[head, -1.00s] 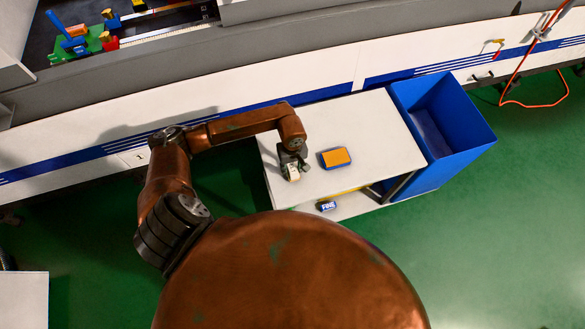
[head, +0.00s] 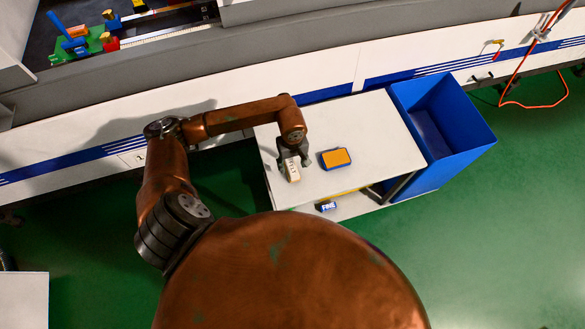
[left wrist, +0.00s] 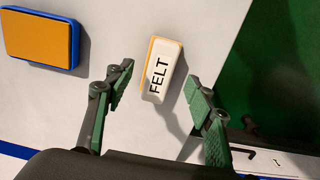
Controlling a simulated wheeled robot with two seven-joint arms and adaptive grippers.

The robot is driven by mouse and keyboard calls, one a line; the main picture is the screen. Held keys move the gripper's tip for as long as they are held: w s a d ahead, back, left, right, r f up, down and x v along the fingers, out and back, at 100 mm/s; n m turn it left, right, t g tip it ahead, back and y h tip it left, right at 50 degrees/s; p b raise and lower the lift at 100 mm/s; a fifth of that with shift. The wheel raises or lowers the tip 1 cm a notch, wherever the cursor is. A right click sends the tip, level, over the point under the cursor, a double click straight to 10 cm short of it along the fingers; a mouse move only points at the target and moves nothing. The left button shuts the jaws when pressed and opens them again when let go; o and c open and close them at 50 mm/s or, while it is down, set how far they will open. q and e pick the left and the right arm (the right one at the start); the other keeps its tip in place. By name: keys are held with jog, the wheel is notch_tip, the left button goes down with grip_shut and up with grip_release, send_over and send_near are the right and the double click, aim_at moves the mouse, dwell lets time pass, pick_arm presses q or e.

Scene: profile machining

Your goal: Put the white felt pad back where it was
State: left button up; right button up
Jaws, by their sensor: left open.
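The white felt pad (head: 292,170), a small block with a white face marked FELT and an orange edge, rests on the white table top near its left side. It also shows in the left wrist view (left wrist: 161,72). My left gripper (head: 292,160) is open just behind the pad. In the left wrist view the two green-padded fingers (left wrist: 158,90) stand apart, one toward each side of the pad, with gaps between. My right gripper is not in view.
An orange pad in a blue holder (head: 335,158) lies right of the felt pad. A blue bin (head: 440,130) stands at the table's right end. A block marked FINE (head: 327,206) sits on the lower shelf. The table top (head: 385,140) is clear toward the right.

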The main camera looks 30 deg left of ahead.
aim_at(292, 169)
pick_arm(q)
notch_tip(292, 169, up, 8)
jog(key=shift+f, duration=0.1)
dwell(0.4)
